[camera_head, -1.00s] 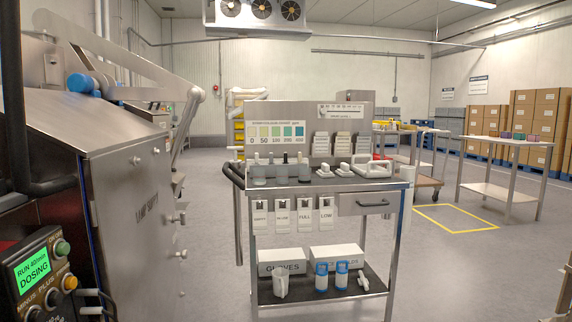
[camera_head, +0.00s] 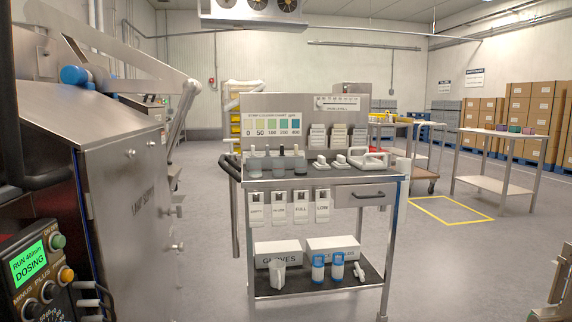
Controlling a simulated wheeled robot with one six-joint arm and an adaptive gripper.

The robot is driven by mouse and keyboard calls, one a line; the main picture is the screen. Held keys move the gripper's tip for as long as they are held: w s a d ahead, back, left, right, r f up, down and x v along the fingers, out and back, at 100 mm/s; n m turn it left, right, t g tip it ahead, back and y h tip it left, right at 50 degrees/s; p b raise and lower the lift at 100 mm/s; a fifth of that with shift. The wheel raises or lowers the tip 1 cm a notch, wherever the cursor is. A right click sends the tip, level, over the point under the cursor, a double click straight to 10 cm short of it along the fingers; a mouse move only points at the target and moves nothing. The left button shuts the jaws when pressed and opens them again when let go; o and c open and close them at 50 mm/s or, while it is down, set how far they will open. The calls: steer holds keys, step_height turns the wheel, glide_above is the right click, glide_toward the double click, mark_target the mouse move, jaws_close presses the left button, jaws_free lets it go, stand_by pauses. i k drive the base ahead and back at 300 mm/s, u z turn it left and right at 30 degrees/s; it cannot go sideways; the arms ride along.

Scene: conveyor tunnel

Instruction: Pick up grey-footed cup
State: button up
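No cup with a grey foot can be made out with certainty. Small coloured items in purple, green and red (camera_head: 528,130) stand on a far table at the right, too small to tell what they are. A white jug-like vessel (camera_head: 277,277) stands on the cart's lower shelf. My gripper is not in view.
The steel cart (camera_head: 345,179) stands ahead with bottles, scoops and tags. A steel machine (camera_head: 130,190) with a control panel (camera_head: 42,270) fills the left. The far table (camera_head: 494,184) stands at right, beyond a yellow floor square (camera_head: 450,211). Open floor lies right of the cart.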

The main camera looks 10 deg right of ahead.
mark_target(278, 166)
steer(key=z, duration=1.15)
steer(key=i, duration=2.4)
steer(key=u, duration=3.4)
